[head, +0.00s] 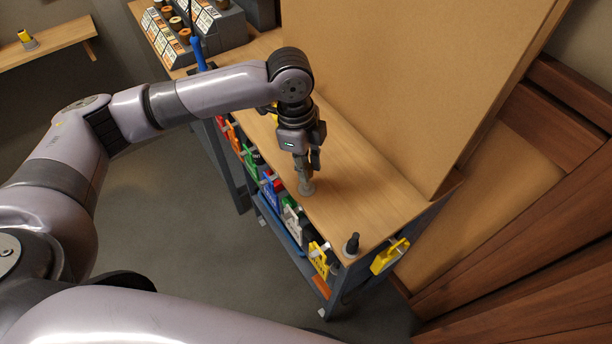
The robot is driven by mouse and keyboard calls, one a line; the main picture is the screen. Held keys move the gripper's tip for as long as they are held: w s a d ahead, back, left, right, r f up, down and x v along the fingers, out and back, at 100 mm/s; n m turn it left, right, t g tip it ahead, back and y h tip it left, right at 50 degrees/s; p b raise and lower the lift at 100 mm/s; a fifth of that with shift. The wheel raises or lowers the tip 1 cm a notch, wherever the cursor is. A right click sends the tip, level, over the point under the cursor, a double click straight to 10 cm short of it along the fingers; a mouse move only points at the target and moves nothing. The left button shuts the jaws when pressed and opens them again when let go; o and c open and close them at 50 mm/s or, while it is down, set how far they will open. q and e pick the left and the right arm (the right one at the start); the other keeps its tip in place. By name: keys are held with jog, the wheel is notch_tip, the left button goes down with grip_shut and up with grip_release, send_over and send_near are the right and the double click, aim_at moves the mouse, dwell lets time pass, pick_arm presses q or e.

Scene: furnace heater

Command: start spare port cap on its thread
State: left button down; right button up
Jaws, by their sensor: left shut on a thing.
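My left gripper (308,168) points down over the front part of the wooden bench top (350,185). It is shut on a small grey round piece (307,190), which looks like the spare port cap. The piece is at or just above the wood near the front edge; whether it touches is too small to tell. The fingers hide part of it. I cannot make out a thread or port under it. My right gripper is out of view.
A black knob-like fitting (352,243) stands at the near corner of the bench. A tall tan panel (410,70) rises behind the bench top. Coloured tags hang along the front edge, and a yellow one (390,256) hangs at the end. Racks (205,25) stand at the far end.

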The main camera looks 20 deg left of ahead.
pick_arm(q)
notch_tip(320, 180, up, 15)
jog(key=b, duration=0.1)
jog(key=shift+f, duration=0.15)
jog(key=c, duration=1.9)
grip_release()
grip_shut()
jog(key=shift+f, duration=0.15)
